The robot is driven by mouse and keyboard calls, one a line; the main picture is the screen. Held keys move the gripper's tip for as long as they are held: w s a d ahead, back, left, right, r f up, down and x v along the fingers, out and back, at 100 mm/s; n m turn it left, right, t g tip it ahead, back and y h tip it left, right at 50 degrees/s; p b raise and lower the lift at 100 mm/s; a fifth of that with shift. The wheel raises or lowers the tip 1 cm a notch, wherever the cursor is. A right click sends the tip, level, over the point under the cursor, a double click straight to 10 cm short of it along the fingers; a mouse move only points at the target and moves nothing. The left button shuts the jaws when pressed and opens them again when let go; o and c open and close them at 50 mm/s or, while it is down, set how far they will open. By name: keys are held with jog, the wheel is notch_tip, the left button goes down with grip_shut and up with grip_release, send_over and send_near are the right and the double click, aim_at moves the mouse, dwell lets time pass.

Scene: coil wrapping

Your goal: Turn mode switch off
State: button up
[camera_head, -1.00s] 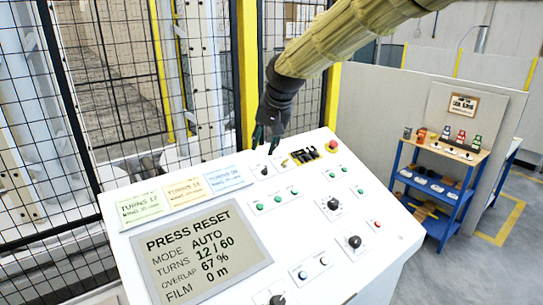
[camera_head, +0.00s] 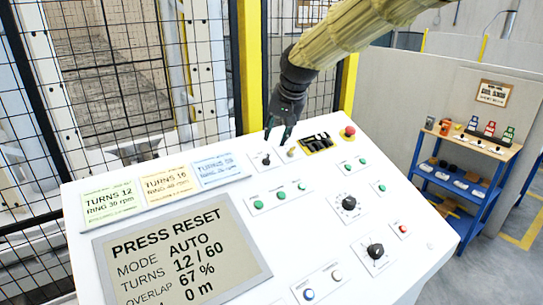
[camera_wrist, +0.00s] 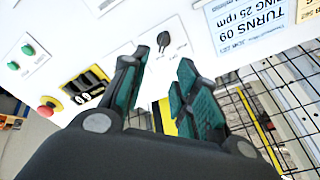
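The white control panel (camera_head: 230,240) has several switches; their labels are too small to read, so I cannot confirm which is the mode switch. A small black switch knob (camera_head: 265,158) sits at the panel's back edge. It shows in the wrist view (camera_wrist: 163,40) just beyond my fingertips. My gripper (camera_head: 278,134) points down above this switch. In the wrist view my gripper (camera_wrist: 160,66) has its two green-padded fingers apart, with nothing between them. The grey display (camera_head: 180,255) reads PRESS RESET, MODE AUTO, TURNS 12/60.
Black dials (camera_head: 348,203) and green buttons sit nearer. A mesh fence (camera_head: 120,90) stands behind the panel. A blue shelf (camera_head: 480,190) stands at right.

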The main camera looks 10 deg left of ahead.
aim_at(269, 154)
jog(key=p+x, duration=0.3)
jog(key=x, duration=0.7)
jog(key=shift+a+f+p, duration=0.1)
jog(key=shift+p, duration=0.3)
jog(key=shift+s, duration=0.1)
grip_shut()
